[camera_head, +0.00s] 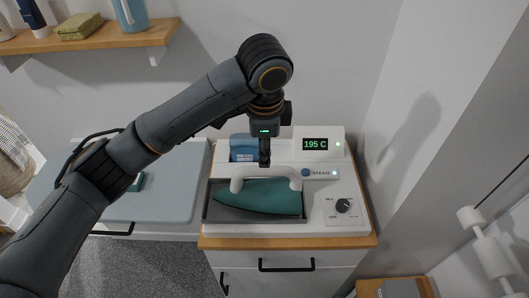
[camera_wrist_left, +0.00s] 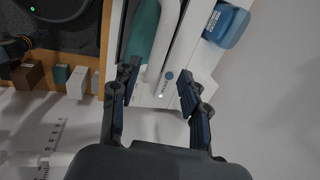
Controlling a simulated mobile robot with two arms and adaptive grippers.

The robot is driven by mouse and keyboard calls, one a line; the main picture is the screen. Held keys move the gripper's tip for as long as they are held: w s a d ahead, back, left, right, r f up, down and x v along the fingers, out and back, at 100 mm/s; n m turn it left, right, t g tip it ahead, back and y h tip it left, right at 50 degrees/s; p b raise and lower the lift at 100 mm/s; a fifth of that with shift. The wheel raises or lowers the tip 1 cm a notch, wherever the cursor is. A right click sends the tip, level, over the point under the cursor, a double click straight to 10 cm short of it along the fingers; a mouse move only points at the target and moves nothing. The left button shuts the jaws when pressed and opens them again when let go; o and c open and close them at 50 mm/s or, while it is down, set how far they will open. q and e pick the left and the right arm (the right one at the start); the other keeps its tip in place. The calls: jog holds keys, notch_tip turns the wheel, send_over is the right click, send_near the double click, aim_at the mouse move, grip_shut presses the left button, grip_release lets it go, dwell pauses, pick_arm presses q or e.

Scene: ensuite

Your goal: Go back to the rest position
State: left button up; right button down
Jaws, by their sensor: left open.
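My left gripper (camera_head: 264,158) hangs over the steam station, just above and behind the white handle of the iron. In the left wrist view its two fingers (camera_wrist_left: 160,84) are apart, with nothing held between them. The teal iron (camera_head: 258,198) lies in the grey tray of the white station (camera_head: 345,190); its handle (camera_wrist_left: 165,45) shows beyond the fingertips in the left wrist view. Whether a finger touches the handle I cannot tell. My right gripper is in neither view.
The station stands on a wood-topped cabinet (camera_head: 370,241), with a 195 C display (camera_head: 315,144), a dial (camera_head: 343,205) and a blue tank (camera_head: 240,142). A light blue ironing board (camera_head: 170,195) lies left. A wooden shelf (camera_head: 110,38) is upper left, a wall right.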

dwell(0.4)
pick_arm(q)
jog(key=s+f+n+h, duration=0.55)
jog(key=s+f, duration=0.35)
jog(key=f, duration=0.5)
jog(key=s+a+f+n+y, duration=0.25)
jog(key=s+a+n, duration=0.2)
jog(key=a, duration=0.25)
jog(key=s+a+f+n+t+y, duration=0.1)
jog(key=s+a+f+n, duration=0.25)
jog(key=s+a, duration=0.3)
jog(key=s+a+f+n+y, duration=0.2)
jog(key=s+a+f+n, duration=0.1)
jog(key=s+a, duration=0.3)
notch_tip(320, 180, down, 30)
jog(key=a+f+g+b, duration=0.1)
jog(key=b, duration=0.2)
jog(key=s+a+f+g+b, duration=0.1)
jog(key=s+a+f+b, duration=0.1)
jog(key=s+f, duration=1.4)
jog(key=shift+s+a+f+m, duration=0.3)
jog(key=shift+s+a+m, duration=0.15)
jog(key=shift+s+a, duration=0.05)
